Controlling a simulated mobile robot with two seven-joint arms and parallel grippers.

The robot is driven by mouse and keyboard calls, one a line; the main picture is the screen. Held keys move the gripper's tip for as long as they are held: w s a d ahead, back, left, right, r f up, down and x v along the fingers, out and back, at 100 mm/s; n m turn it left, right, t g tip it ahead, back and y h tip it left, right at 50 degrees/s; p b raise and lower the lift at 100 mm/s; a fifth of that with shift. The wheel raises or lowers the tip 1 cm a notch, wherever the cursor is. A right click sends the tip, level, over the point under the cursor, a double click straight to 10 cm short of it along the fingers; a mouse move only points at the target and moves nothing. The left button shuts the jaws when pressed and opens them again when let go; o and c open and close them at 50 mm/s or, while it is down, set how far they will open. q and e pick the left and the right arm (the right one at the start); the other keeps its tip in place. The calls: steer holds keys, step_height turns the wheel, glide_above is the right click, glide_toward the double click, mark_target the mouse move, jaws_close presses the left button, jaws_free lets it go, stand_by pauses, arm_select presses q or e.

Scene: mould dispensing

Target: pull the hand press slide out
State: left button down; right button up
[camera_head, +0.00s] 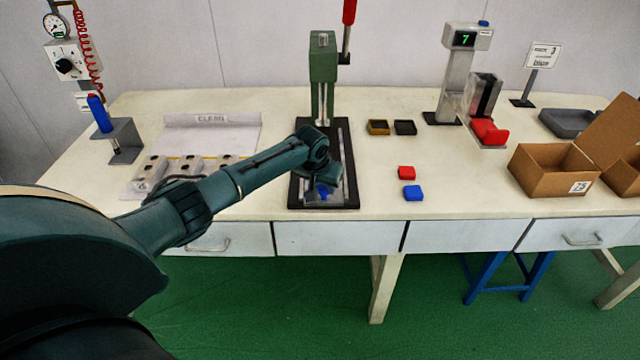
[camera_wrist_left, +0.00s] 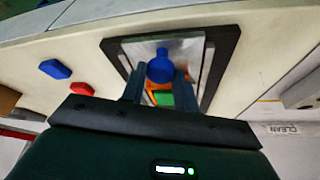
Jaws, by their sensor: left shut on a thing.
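The hand press (camera_head: 323,62) is a green head on a post, with a red lever (camera_head: 349,12), on a black base plate (camera_head: 350,203). Its slide is a grey metal plate (camera_head: 312,199) at the front of the base, and it also shows in the left wrist view (camera_wrist_left: 137,48). A blue knob (camera_wrist_left: 159,70) sits on the slide and shows partly in the head view (camera_head: 321,191). My left gripper (camera_wrist_left: 159,80) is shut on this knob from above. Orange and green parts (camera_wrist_left: 163,98) show between the fingers. The arm hides part of the slide. My right gripper is not in view.
A red block (camera_head: 406,172) and a blue block (camera_head: 412,193) lie right of the press. Two small trays (camera_head: 378,127) (camera_head: 405,127) are behind them. A fixture (camera_head: 180,168) stands left, cardboard boxes (camera_head: 545,178) right.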

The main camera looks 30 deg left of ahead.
arm_select(q)
steer(key=shift+s+d+f, duration=0.1)
steer(key=shift+s+d, duration=0.15)
steer(key=c, duration=1.5)
jaws_free()
steer(key=o, duration=0.4)
steer(key=shift+s, duration=0.1)
steer(key=shift+r, duration=0.35)
steer(key=v, duration=1.2)
steer(key=shift+s+r+p, duration=0.15)
steer(key=shift+r+p, duration=0.1)
steer(key=shift+p, duration=0.15)
